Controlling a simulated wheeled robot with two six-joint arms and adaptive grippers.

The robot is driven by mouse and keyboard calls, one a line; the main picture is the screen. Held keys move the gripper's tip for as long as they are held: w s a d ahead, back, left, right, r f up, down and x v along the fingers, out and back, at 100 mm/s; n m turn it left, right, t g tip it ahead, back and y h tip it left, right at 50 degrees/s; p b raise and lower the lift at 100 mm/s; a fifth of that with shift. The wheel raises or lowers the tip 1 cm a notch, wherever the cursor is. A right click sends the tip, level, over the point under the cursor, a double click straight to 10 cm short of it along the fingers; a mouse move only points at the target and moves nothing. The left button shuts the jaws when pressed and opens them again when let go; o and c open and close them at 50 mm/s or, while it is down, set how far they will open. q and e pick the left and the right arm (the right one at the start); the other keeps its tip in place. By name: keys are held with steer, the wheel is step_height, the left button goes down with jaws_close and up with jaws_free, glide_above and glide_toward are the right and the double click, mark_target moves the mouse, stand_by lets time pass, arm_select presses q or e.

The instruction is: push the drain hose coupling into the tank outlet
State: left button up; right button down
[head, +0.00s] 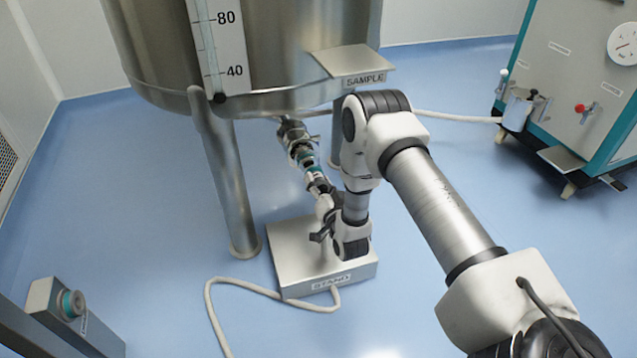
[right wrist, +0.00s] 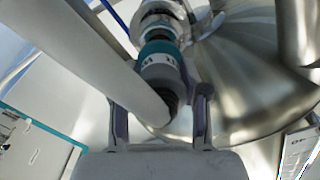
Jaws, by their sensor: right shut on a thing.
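My right gripper (head: 319,186) is below the tank and above the stand. In the right wrist view the two fingers of my right gripper (right wrist: 158,108) stand on either side of the grey rear of the drain hose coupling (right wrist: 161,68), shut on it. The coupling has a teal ring and also shows small in the head view (head: 309,163). A metal fitting, seemingly the tank outlet (right wrist: 160,20), lies straight beyond the teal ring. In the head view the outlet (head: 291,131) hangs under the tank. I cannot tell how deep the coupling sits in it. My left gripper is out of view.
The steel tank (head: 280,70) stands on legs (head: 228,175) close to the gripper. A box marked STAND (head: 300,262) is on the floor below, with a pale hose (head: 240,283) looping left. A cabinet (head: 580,90) stands at right.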

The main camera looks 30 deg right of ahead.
mark_target(314, 174)
steer(key=shift+b+x, duration=0.45)
steer(key=shift+x, duration=1.5)
stand_by(1.0)
steer(key=shift+c, duration=2.3)
jaws_free()
steer(key=v, duration=1.2)
